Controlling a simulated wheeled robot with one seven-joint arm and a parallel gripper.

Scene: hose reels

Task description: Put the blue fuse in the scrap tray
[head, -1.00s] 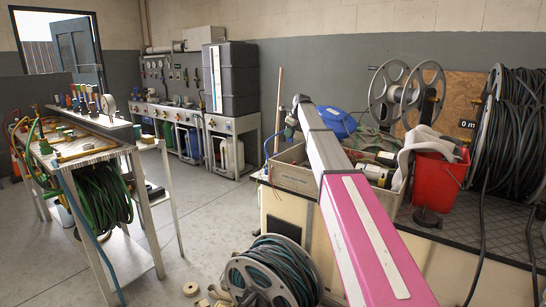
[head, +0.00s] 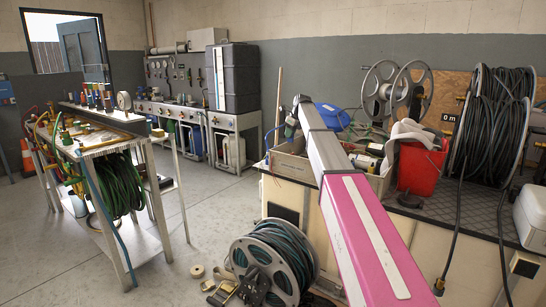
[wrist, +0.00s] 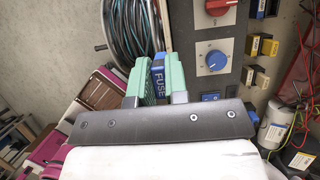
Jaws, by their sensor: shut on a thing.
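The blue fuse (wrist: 157,78), with a white FUSE label, shows in the wrist view between the two green fingers of my gripper (wrist: 156,62). The fingers are shut on it. In the head view my pink and white arm reaches toward the bench, and the gripper at its far end is small and mostly hidden. I cannot pick out the scrap tray with certainty in either view.
The wrist view shows a grey panel with a red knob (wrist: 219,6) and a blue knob (wrist: 215,62). A bench holds a red bucket (head: 419,168) and a crate (head: 292,165). A hose reel (head: 275,262) stands on the floor. Clear floor lies beside the left cart (head: 105,145).

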